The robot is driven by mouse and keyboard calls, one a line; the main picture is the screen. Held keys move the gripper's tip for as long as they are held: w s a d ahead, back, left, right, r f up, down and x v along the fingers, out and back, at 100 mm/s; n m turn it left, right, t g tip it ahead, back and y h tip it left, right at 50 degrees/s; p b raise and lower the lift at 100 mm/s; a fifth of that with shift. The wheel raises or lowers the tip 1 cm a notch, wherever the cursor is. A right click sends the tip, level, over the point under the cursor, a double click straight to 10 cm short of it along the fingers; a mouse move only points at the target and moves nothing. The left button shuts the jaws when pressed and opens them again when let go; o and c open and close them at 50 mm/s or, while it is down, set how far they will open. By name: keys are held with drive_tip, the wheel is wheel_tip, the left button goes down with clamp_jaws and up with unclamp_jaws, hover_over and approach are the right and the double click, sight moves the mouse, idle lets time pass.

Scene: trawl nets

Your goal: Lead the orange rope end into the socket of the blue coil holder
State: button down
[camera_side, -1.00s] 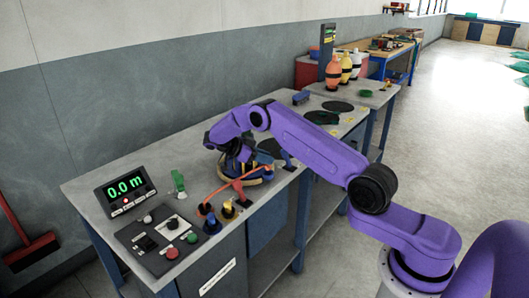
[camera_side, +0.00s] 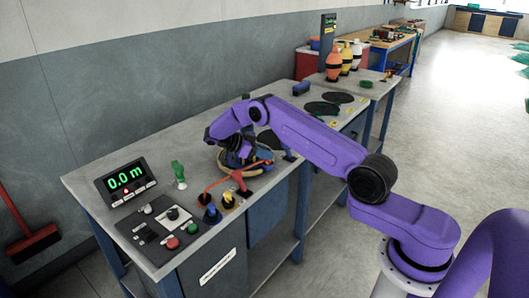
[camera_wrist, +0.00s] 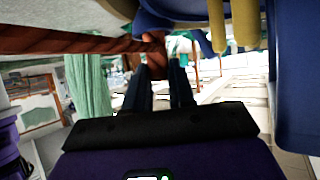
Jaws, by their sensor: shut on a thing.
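The blue coil holder (camera_side: 264,155) stands on the bench under and beside my gripper, with a tan ring around its base. In the wrist view its blue body (camera_wrist: 296,75) and yellow straps (camera_wrist: 244,22) fill the top and right, close to the fingers. The orange rope (camera_side: 222,184) runs over the bench past a red stand towards the holder. My gripper (camera_wrist: 162,88) is shut on the orange rope end (camera_wrist: 156,62), which looks dark brown there. In the side view my gripper (camera_side: 240,154) is low at the holder. I cannot make out the socket.
A red stand (camera_side: 242,182) and blue and yellow plugs (camera_side: 211,214) are in front of the holder. A control panel (camera_side: 160,232) and a 0.0 m display (camera_side: 126,182) stand at left, near a green clamp (camera_side: 179,173). Dark round mats (camera_side: 321,108) lie behind.

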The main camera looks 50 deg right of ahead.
drive_tip(key=shift+f, duration=0.6)
drive_tip(key=c, duration=0.9)
unclamp_jaws()
drive_tip(key=v, duration=0.6)
drive_tip(key=shift+w+a+r, duration=0.1)
drive_tip(key=shift+w+a, duration=0.05)
drive_tip(key=shift+w, duration=0.05)
drive_tip(key=shift+w+a+r, duration=0.2)
drive_tip(key=shift+a+r, duration=0.05)
drive_tip(key=shift+a, duration=0.15)
